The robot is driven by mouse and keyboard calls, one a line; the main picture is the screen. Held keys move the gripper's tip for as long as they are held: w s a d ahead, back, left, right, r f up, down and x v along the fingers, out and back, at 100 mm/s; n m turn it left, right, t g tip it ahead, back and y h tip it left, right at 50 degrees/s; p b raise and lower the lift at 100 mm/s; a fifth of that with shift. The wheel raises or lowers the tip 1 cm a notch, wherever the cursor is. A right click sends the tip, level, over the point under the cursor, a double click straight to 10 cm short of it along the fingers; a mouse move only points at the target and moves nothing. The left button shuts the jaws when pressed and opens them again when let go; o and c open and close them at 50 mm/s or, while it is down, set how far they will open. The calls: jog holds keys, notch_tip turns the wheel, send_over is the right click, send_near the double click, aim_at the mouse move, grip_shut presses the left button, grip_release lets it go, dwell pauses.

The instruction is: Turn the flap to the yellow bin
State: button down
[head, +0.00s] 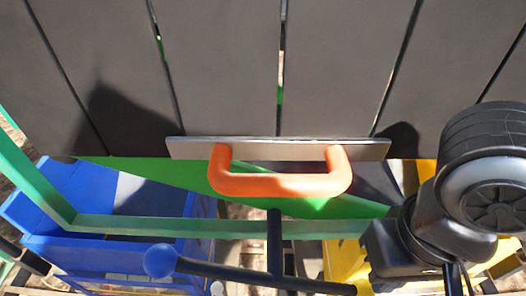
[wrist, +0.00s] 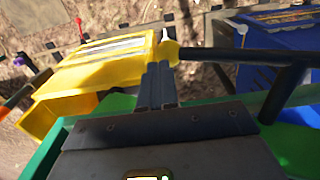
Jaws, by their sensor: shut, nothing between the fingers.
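The flap (head: 300,205) is a bright green panel under the orange handle in the head view, with a green frame around it. A dark T-shaped lever (head: 250,275) hangs from it, with a blue ball (head: 160,260) at its left end. The lever's other end carries a yellow ball (wrist: 168,50), seen in the wrist view. The yellow bin (wrist: 90,72) is left in the wrist view and partly hidden behind my arm in the head view. My gripper (wrist: 160,68) is shut and empty, its tips close to the yellow ball; contact cannot be told.
A blue bin (head: 60,245) stands at the left in the head view. Dark slats (head: 220,60) fill the top, ending at a metal plate with an orange handle (head: 270,187). The green frame (head: 130,222) lies close around my arm. Bare ground (wrist: 205,85) shows between the bins.

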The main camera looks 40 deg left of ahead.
jog(key=s+d+r+p, duration=0.2)
jog(key=s+r+p, duration=0.2)
jog(key=r+p, duration=0.1)
jog(key=shift+d, duration=0.4)
jog(key=shift+s, duration=0.1)
dwell(0.4)
